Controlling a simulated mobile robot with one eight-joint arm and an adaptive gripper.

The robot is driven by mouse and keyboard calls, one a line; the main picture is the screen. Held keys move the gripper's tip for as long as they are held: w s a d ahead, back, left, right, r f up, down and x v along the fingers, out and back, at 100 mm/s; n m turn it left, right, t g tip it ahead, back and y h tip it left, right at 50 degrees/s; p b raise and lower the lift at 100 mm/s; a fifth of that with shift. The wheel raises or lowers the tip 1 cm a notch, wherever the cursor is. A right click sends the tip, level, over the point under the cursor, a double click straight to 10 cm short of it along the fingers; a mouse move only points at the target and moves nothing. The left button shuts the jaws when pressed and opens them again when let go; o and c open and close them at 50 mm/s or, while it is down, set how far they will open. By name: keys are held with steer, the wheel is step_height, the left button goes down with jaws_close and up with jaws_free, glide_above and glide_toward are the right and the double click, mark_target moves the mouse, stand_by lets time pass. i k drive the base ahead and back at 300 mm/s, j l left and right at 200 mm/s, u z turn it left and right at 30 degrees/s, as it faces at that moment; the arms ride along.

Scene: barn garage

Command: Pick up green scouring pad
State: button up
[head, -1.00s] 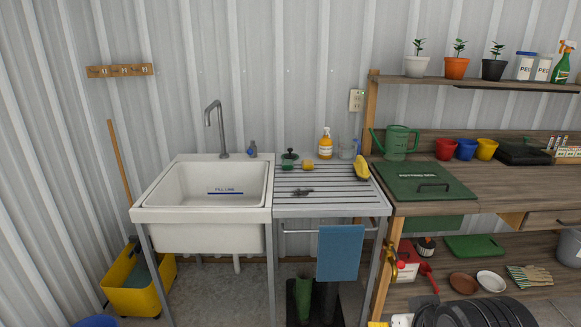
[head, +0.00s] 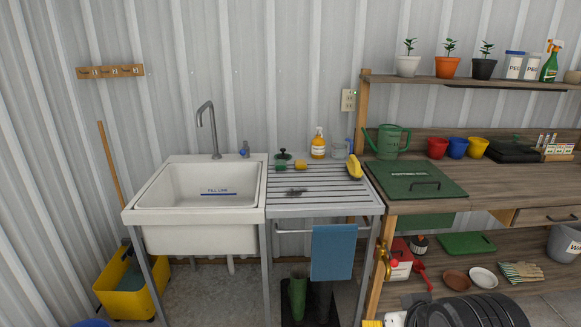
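A small green block (head: 280,167), which looks like the green scouring pad, lies on the grey slatted drainboard (head: 340,198) to the right of the sink. It is next to a small yellow sponge-like block (head: 301,165), and a dark-knobbed object (head: 283,154) stands just behind it. It is too small to make out its texture.
The white sink (head: 160,216) is left of the drainboard. A dark scrubber-like clump (head: 296,192), an orange bottle (head: 318,144) and yellow gloves (head: 354,167) also lie or stand on the drainboard. A blue towel (head: 333,252) hangs in front.

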mark_target(280, 165)
steer(key=i+j, duration=0.2)
steer(key=i, duration=0.25)
steer(key=i+j, duration=0.15)
steer(key=i, duration=0.35)
steer(key=i+j, duration=0.2)
steer(key=i, duration=0.25)
steer(key=i+j, duration=0.15)
steer(key=i, duration=0.35)
steer(key=i+j, duration=0.2)
steer(key=i, duration=0.25)
